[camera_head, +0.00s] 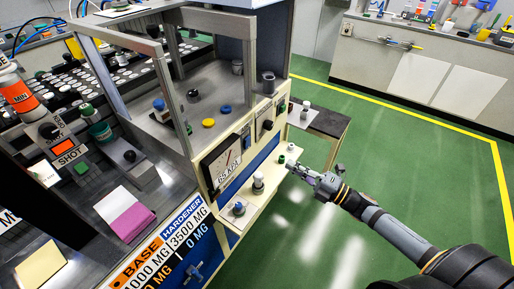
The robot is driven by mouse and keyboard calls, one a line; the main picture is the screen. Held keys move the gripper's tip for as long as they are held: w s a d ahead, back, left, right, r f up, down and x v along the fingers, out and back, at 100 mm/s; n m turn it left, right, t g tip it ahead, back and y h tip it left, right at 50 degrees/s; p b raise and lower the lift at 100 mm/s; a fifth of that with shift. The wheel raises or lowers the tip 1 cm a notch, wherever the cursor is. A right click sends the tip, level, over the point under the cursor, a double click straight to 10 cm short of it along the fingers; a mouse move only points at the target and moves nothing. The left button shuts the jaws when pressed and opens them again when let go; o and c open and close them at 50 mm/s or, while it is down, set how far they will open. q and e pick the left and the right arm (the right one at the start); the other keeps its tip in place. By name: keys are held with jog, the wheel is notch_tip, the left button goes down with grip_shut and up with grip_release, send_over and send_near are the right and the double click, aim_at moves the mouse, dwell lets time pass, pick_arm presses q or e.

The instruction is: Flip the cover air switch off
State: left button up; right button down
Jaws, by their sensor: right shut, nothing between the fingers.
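The machine's cream front panel (262,140) carries a dark switch or knob (267,125) on a pale plate and a gauge marked 65 kPa (222,162). The labels are too small to tell which control is the cover air switch. My right gripper (293,167) is shut and empty, reaching in from the lower right. Its tips are at the right end of the cream ledge, close to a small white and green part (281,159); I cannot tell whether they touch. My left gripper is out of view.
A white fitting (258,182) and a round knob-like part (238,209) stand on the ledge. A dark-topped side table (328,122) stands behind my right gripper. Green floor (400,150) lies open to the right. A metal frame encloses the machine's work area.

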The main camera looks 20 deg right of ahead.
send_near(249, 140)
jog(key=x, duration=0.5)
jog(key=shift+w+a, duration=0.25)
jog(key=shift+w, duration=0.1)
jog(key=shift+w+a, duration=0.35)
jog(key=shift+w, duration=0.05)
